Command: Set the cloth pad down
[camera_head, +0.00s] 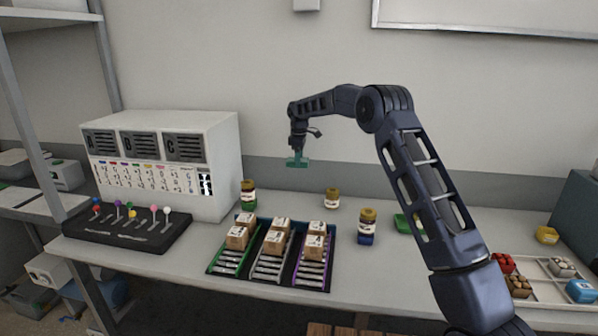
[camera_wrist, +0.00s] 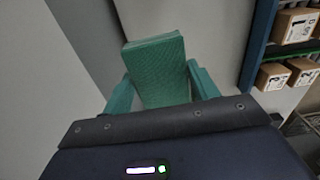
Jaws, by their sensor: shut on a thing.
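The cloth pad (camera_wrist: 160,75) is a teal-green textured block between the two fingers of my gripper (camera_wrist: 160,88) in the wrist view. My gripper is shut on it. In the head view my gripper (camera_head: 297,161) hangs from the arm above the back part of the table (camera_head: 370,283), with clear air under it. At that distance the green pad and the green fingers are hard to tell apart.
A tray (camera_head: 212,268) with several small boxes stands at the table's front. Jars (camera_head: 249,194), (camera_head: 332,198) and (camera_head: 367,227) stand around it. A white cabinet (camera_head: 215,150) and a black lever panel (camera_head: 125,236) are at left. A compartment tray (camera_head: 545,290) is at right.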

